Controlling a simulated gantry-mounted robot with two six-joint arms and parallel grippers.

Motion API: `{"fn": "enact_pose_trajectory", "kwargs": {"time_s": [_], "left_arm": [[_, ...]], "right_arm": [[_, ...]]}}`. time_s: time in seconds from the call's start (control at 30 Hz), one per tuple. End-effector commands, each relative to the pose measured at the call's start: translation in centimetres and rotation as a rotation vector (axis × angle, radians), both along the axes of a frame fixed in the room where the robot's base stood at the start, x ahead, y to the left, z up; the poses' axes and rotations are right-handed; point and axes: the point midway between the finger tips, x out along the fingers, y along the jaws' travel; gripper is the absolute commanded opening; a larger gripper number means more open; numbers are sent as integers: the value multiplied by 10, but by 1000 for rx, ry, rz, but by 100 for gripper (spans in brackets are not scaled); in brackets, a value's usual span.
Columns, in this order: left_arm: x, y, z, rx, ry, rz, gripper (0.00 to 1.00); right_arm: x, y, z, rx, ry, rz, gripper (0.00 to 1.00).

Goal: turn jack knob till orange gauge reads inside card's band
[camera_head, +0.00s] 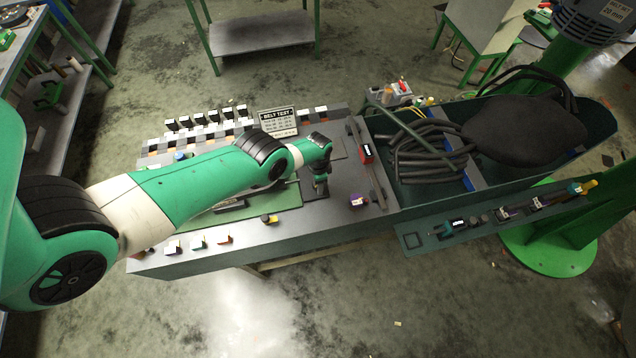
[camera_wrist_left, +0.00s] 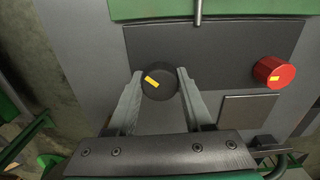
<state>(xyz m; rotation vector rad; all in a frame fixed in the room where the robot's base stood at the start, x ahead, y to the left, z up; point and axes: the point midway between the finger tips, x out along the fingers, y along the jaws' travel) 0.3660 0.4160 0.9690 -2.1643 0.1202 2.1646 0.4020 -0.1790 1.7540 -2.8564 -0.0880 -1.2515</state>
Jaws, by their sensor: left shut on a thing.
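The jack knob (camera_wrist_left: 158,88) is a round black knob with a yellow-orange mark, on the dark grey panel in the left wrist view. My left gripper (camera_wrist_left: 160,74) has one finger on each side of it and is shut on it. In the head view my left gripper (camera_head: 321,188) points down at the bench top, and the knob is hidden there. The card (camera_head: 278,121), headed "BELT TEST", stands at the back of the bench; its smaller lines are too small to read. I cannot make out the orange gauge or its reading. My right gripper is not in view.
A red knob (camera_wrist_left: 274,72) stands right of the jack knob, near a flat square plate (camera_wrist_left: 247,110). A green panel (camera_wrist_left: 225,8) with a metal rod lies beyond. Several small blocks line the bench's back. A bin (camera_head: 490,178) with black hose adjoins at right.

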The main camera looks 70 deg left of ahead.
Motion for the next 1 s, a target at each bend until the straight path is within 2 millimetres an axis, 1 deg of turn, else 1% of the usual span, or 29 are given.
{"fn": "enact_pose_trajectory", "kwargs": {"time_s": [0.7, 1.0], "left_arm": [[0, 0, -1, 1, 0, -678, 0], [0, 0, -1, 1, 0, -919, 0]], "right_arm": [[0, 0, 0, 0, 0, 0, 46], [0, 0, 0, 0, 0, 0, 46]]}}
